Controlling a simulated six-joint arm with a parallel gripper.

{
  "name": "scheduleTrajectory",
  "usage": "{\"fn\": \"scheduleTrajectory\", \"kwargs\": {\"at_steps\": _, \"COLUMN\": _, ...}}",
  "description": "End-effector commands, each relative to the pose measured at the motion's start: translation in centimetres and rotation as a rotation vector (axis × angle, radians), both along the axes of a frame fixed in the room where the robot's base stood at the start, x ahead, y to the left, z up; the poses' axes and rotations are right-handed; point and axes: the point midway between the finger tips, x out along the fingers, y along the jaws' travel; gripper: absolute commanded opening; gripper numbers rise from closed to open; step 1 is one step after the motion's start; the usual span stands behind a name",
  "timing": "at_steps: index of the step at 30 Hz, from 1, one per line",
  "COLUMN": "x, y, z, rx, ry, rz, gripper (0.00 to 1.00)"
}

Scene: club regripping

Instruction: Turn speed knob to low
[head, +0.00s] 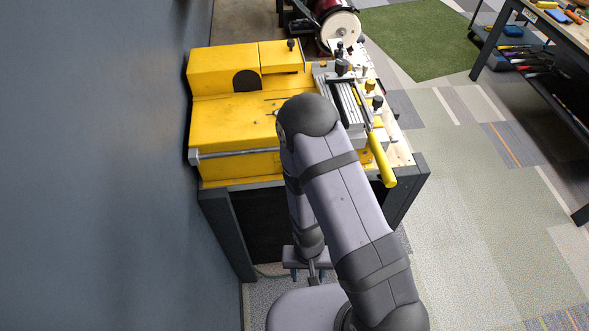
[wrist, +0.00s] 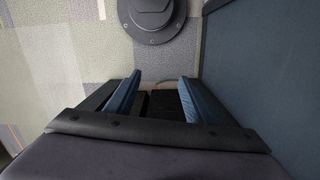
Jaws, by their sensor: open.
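The yellow machine (head: 235,110) stands on a dark stand against the wall, beyond my arm in the head view. Several small black knobs sit on it, among them one on the right side (head: 377,102), one near the back (head: 341,66) and one on the top left housing (head: 291,44). I cannot tell which is the speed knob, and no low marking is readable. My gripper (head: 309,276) hangs low in front of the stand, partly hidden by my arm and far from the knobs. In the wrist view my gripper (wrist: 160,78) has its blue fingers apart with nothing between them.
A yellow handle (head: 382,160) sticks out at the machine's front right. The blue-grey wall (head: 100,150) closes the left side. A grinder-like machine with a pale wheel (head: 341,31) stands behind. A workbench with tools (head: 560,35) is at far right. Carpet between is clear.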

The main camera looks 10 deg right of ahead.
Motion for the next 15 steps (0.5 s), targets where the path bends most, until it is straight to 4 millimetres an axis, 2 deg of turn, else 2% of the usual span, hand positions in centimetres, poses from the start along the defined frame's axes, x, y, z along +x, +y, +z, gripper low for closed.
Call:
{"fn": "scheduleTrajectory", "kwargs": {"at_steps": 4, "x": 2.6, "y": 0.4, "z": 0.1, "rx": 0.047, "ry": -0.203, "rz": -0.037, "gripper": 0.48}}
{"fn": "scheduleTrajectory", "kwargs": {"at_steps": 8, "x": 6.3, "y": 0.3, "z": 1.7, "rx": 0.067, "ry": -0.416, "rz": -0.053, "gripper": 0.48}}
{"fn": "scheduleTrajectory", "kwargs": {"at_steps": 11, "x": 9.5, "y": -0.1, "z": 3.8, "rx": 0.069, "ry": -0.591, "rz": -0.052, "gripper": 0.48}}
{"fn": "scheduleTrajectory", "kwargs": {"at_steps": 15, "x": 13.8, "y": -0.6, "z": 7.6, "rx": 0.058, "ry": -0.840, "rz": -0.032, "gripper": 0.48}}
